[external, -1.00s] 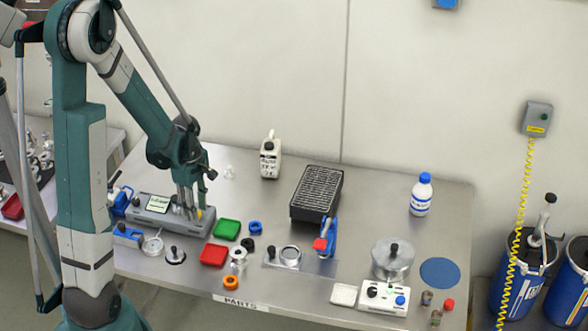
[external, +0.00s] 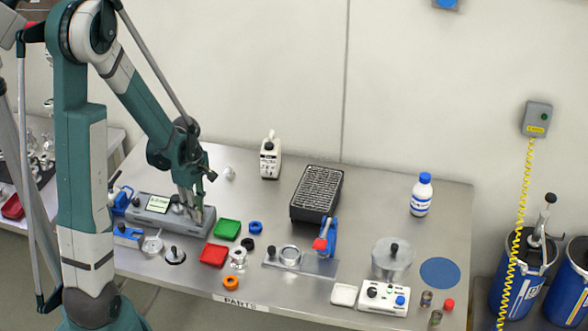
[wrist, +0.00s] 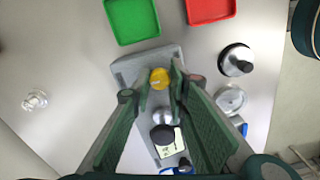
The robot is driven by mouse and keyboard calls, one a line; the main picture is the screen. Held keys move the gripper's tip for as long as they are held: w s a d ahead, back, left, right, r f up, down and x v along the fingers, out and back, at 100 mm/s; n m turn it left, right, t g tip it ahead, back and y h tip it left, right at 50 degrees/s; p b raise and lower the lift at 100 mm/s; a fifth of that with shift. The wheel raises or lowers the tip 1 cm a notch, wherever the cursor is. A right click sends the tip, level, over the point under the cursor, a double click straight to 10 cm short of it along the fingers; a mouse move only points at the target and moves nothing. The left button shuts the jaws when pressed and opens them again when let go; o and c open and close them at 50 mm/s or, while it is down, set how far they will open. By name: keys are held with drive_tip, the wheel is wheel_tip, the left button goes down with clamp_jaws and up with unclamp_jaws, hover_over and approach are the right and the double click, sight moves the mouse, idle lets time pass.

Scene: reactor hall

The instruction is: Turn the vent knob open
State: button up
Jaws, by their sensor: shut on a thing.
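A grey instrument box (external: 150,216) with a small lit display (external: 159,203) sits at the left of the bench. In the wrist view, a yellow knob (wrist: 160,77) is at the end of this box, between my fingertips. My gripper (wrist: 161,85) is shut on the yellow knob, pointing down over the right part of the box. It also shows in the external view (external: 196,220), where its fingers hide the knob. A black-topped silver knob (wrist: 163,132) stands on the box between the yellow knob and the display. I cannot read a label on the yellow knob.
A green tray (external: 227,230) and a red tray (external: 213,255) lie right of the box. A gauge (external: 152,244) and a black-knobbed disc (external: 175,256) lie in front. A white jug (external: 270,158) stands behind. The bench between the jug and the box is mostly clear.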

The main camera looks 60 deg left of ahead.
drive_tip(key=shift+m, duration=0.3)
drive_tip(key=shift+f+m+b, duration=0.1)
drive_tip(key=shift+m+b, duration=0.95)
drive_tip(key=shift+m, duration=0.15)
drive_tip(key=m+b, duration=0.2)
drive_tip(key=m, duration=0.1)
drive_tip(key=shift+m, duration=0.3)
drive_tip(key=m+b, duration=0.1)
drive_tip(key=m, duration=0.2)
drive_tip(key=shift+m, duration=0.3)
drive_tip(key=m+b, duration=0.1)
drive_tip(key=m, duration=0.2)
drive_tip(key=shift+m+b, duration=0.3)
drive_tip(key=m+b, duration=0.1)
drive_tip(key=m, duration=0.5)
drive_tip(key=shift+b, duration=0.35)
drive_tip(key=m+b, duration=0.1)
drive_tip(key=m, duration=0.6)
